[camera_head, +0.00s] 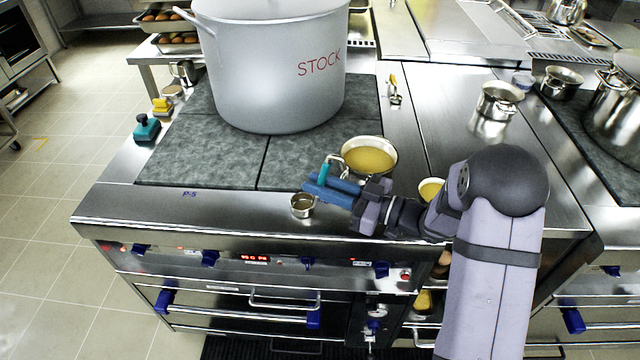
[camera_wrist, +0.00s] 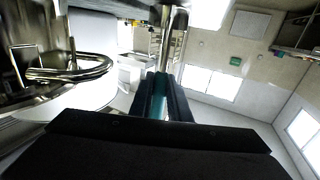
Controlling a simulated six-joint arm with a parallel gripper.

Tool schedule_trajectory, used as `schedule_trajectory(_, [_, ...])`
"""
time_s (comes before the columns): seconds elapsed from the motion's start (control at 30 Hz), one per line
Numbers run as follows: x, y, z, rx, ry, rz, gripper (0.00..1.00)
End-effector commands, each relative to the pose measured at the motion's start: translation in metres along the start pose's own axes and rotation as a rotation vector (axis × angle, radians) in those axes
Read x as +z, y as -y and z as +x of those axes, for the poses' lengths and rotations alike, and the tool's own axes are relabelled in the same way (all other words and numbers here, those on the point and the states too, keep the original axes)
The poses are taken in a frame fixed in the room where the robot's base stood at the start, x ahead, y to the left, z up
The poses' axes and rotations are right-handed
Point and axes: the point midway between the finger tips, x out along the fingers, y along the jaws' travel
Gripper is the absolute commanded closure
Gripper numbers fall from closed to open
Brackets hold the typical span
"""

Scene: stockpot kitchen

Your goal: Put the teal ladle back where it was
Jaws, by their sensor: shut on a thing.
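The teal ladle's handle (camera_head: 324,171) stands up between the blue fingers of my gripper (camera_head: 314,184). My gripper is shut on it, above the front edge of the stove. In the wrist view the teal handle (camera_wrist: 159,96) is between the dark fingers (camera_wrist: 160,98), with a steel shaft running beyond it. A small steel cup (camera_head: 302,206) shows just below the fingertips; I cannot tell if it is the ladle's bowl. A steel pan of yellow soup (camera_head: 368,160) is just behind my gripper.
A large stockpot (camera_head: 275,75) marked STOCK stands on the dark hob plates (camera_head: 210,160). A teal block (camera_head: 146,128) and a yellow block (camera_head: 162,106) sit on the left edge. A yellow-filled bowl (camera_head: 430,188) is beside my arm. The front-left plate is clear.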

Motion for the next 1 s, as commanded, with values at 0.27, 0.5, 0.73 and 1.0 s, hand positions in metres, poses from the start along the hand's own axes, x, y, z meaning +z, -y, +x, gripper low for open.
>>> schedule_trajectory(0.27, [0.003, 0.000, 0.000, 0.000, 0.000, 0.000, 0.74])
schedule_trajectory(0.5, [0.003, 0.000, 0.000, 0.000, 0.000, 0.000, 0.65])
schedule_trajectory(0.73, [-0.001, 0.000, -0.001, 0.001, 0.000, 0.000, 0.65])
schedule_trajectory(1.0, [0.002, -0.002, -0.037, 0.005, 0.000, -0.001, 0.65])
